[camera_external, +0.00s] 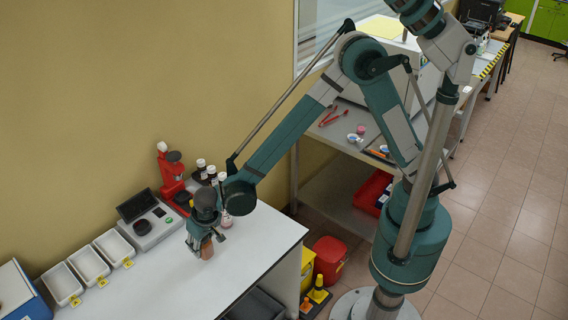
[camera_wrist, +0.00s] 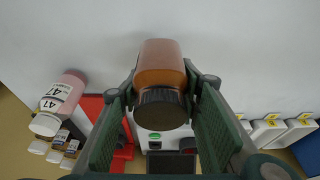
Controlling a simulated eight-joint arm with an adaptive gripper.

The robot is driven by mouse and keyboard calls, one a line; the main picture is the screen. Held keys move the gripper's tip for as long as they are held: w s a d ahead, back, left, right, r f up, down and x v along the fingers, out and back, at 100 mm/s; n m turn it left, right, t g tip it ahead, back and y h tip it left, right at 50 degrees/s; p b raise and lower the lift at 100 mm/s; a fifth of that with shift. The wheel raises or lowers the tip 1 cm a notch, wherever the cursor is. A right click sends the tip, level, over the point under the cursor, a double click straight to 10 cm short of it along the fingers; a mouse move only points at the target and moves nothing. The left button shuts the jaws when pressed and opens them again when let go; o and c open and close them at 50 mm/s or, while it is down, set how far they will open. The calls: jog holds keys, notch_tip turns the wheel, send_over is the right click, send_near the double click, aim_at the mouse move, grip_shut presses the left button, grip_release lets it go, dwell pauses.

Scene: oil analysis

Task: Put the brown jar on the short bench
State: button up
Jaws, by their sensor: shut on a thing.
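The brown jar (camera_external: 207,252) is between the fingers of my gripper (camera_external: 206,240), over or on the white bench (camera_external: 165,285) near the wall. In the wrist view the jar (camera_wrist: 160,62) shows its amber-brown body and dark lid (camera_wrist: 160,110), with a green-padded finger of my gripper (camera_wrist: 160,88) on each side. My gripper is shut on it. The jar looks upright in the outside view, but I cannot tell if its base touches the bench top. No label tells me whether this bench is the short one.
Left of the jar stand a grey scale (camera_external: 148,226), a red device (camera_external: 170,172) and white trays (camera_external: 90,263). Several white-capped bottles, including a pink one (camera_wrist: 72,88), stand close by. A grey shelf bench (camera_external: 345,130) is beyond a gap. The front bench top is clear.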

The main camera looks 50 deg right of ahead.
aim_at(205, 238)
jog(key=shift+f, duration=0.1)
jog(key=shift+f, duration=1.75)
jog(key=shift+f, duration=0.1)
jog(key=o, duration=1)
jog(key=shift+v, duration=6.05)
